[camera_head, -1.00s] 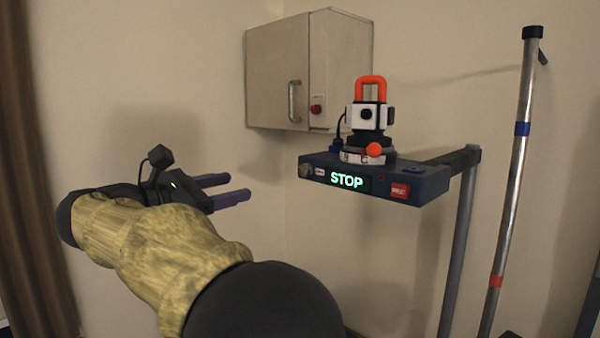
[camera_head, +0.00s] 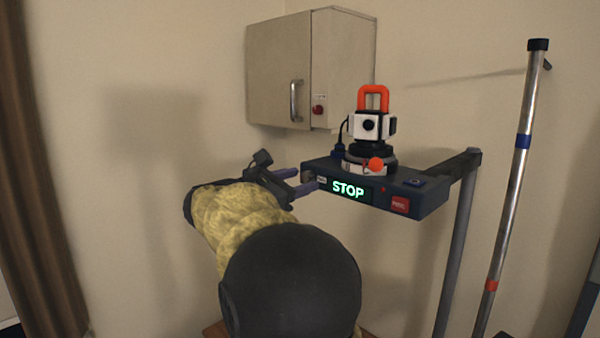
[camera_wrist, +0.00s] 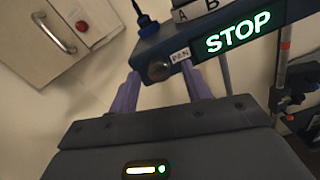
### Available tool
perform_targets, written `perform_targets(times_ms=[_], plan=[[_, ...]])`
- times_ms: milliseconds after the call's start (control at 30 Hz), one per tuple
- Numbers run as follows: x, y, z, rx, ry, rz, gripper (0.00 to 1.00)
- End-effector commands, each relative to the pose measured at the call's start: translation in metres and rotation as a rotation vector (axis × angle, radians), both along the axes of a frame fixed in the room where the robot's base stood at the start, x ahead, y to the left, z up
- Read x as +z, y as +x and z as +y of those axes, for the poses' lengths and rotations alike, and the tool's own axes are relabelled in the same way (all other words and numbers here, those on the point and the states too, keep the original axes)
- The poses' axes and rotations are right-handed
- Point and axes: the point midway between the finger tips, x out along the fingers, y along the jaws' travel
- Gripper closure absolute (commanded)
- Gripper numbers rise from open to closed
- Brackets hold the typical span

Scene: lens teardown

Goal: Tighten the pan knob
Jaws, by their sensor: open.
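The pan knob (camera_wrist: 158,70) is a small round metallic knob on the front left end of the dark blue control box (camera_wrist: 211,16), beside a small "PAN" label (camera_wrist: 180,55). In the head view the box (camera_head: 425,205) sits on a stand, and the knob (camera_head: 308,177) is partly hidden by the fingers. My gripper (camera_head: 304,179) is open, with its purple fingers pointing at the box. In the wrist view the knob appears between the two fingertips, with a gap at each side. I cannot tell how far the tips reach along it.
A white and black camera head (camera_head: 368,125) with an orange handle stands on the box. A green STOP display (camera_head: 347,190) and a red button (camera_head: 400,205) are on its front. A wall cabinet (camera_head: 280,75) hangs behind. A metal pole (camera_head: 515,190) stands right.

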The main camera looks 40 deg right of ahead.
Motion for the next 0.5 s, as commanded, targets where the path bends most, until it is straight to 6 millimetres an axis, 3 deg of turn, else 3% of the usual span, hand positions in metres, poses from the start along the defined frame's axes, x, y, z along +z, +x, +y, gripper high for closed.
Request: perform_targets(times_ms=[400,500], plan=[[-0.0008,0.002,-0.0094,0.004,0.001,0.0,0.51],[-0.0007,0.0013,-0.0104,0.002,0.001,0.0,0.71]])
